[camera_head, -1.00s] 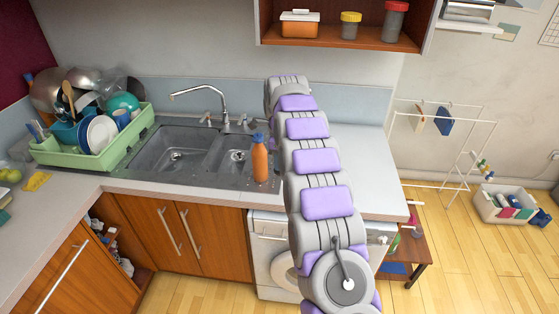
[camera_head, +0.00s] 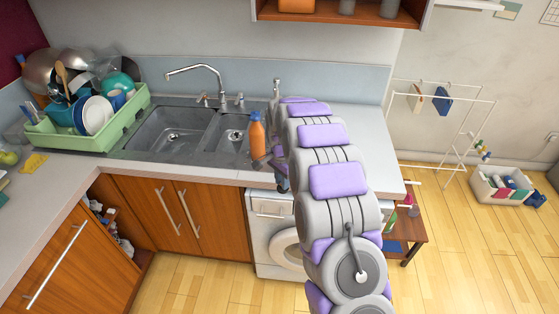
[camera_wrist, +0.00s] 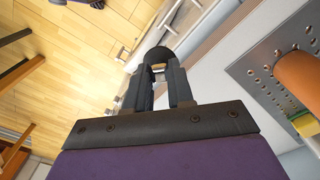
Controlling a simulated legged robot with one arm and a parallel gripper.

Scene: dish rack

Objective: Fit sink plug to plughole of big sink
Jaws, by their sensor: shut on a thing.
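The big sink (camera_head: 150,145) is the left basin of a grey double sink in the head view, with its plughole (camera_head: 173,137) open in the floor. My gripper (camera_wrist: 160,72) is shut on a dark round sink plug (camera_wrist: 160,54) in the wrist view, which shows the plug at the fingertips above the wooden floor. In the head view the gripper (camera_head: 268,163) is partly hidden beside my arm, at the counter front, right of the sink and well apart from the plughole. The plug cannot be made out there.
An orange bottle (camera_head: 257,132) stands at the sink's right end, close to my gripper. The small basin (camera_head: 228,134) lies between it and the big sink. A tap (camera_head: 222,85) arches behind. A green dish rack (camera_head: 125,118) stands left. A shelf (camera_head: 340,17) hangs above.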

